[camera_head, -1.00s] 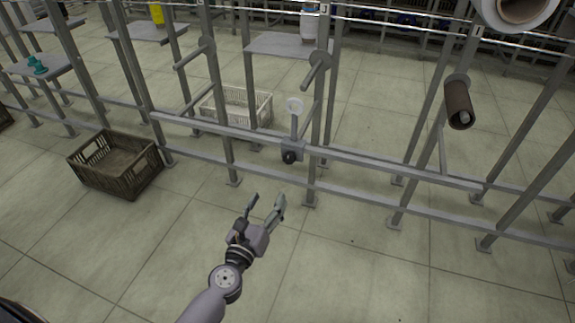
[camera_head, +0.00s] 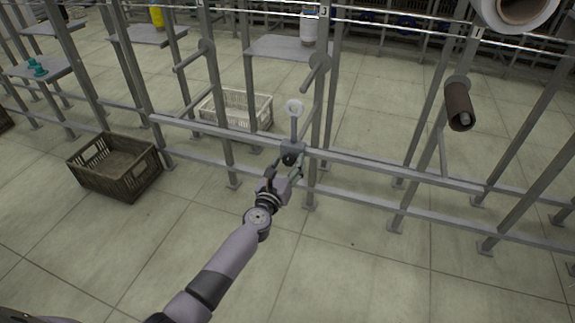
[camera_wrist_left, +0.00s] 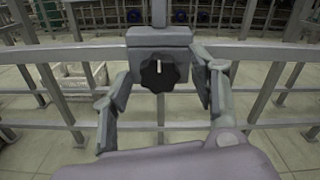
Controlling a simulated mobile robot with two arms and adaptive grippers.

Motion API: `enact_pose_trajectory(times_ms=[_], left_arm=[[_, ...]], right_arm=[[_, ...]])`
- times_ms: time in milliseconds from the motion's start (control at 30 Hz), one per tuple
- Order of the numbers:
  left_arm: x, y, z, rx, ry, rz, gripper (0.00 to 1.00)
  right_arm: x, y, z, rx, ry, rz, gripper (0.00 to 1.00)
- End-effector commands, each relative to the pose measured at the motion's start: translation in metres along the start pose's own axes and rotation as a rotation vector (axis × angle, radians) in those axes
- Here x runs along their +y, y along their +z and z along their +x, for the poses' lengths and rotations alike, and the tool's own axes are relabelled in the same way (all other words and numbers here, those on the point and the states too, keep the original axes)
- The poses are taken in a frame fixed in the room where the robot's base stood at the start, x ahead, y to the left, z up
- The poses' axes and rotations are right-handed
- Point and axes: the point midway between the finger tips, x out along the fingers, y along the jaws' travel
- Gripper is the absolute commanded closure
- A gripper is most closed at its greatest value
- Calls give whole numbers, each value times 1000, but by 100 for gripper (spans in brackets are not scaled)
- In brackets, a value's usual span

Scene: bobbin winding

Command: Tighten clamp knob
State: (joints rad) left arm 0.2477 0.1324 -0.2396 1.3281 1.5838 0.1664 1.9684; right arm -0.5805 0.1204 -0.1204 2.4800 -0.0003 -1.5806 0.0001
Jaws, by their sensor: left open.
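The clamp (camera_head: 292,147) is a grey block on the upper horizontal rail, with an upright rod and a pale ring above it. Its black lobed knob (camera_wrist_left: 159,73) with a white line faces my left wrist camera. My left gripper (camera_head: 287,172) is open just in front of the clamp. In the left wrist view the fingers (camera_wrist_left: 160,88) stand to either side of the knob, apart from it. In the head view the gripper partly covers the knob. My right gripper is not in view.
The grey frame's rails (camera_head: 380,166) and posts run across in front of me. A brown crate (camera_head: 117,185) stands on the floor at left, and a white crate (camera_head: 238,122) behind the rail. A brown tube (camera_head: 458,106) sits on a spindle at right. The front floor is clear.

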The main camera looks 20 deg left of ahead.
Motion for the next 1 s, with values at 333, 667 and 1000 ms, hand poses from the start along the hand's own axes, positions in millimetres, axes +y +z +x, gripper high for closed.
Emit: enact_pose_trajectory(times_ms=[333, 667, 1000], left_arm=[[0, 0, 0, 0, 0, 0, 54], [0, 0, 0, -1, 0, 0, 76], [0, 0, 0, -1, 0, 1, 94]], right_arm=[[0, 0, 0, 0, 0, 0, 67], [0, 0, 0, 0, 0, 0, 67], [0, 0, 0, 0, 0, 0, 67]])
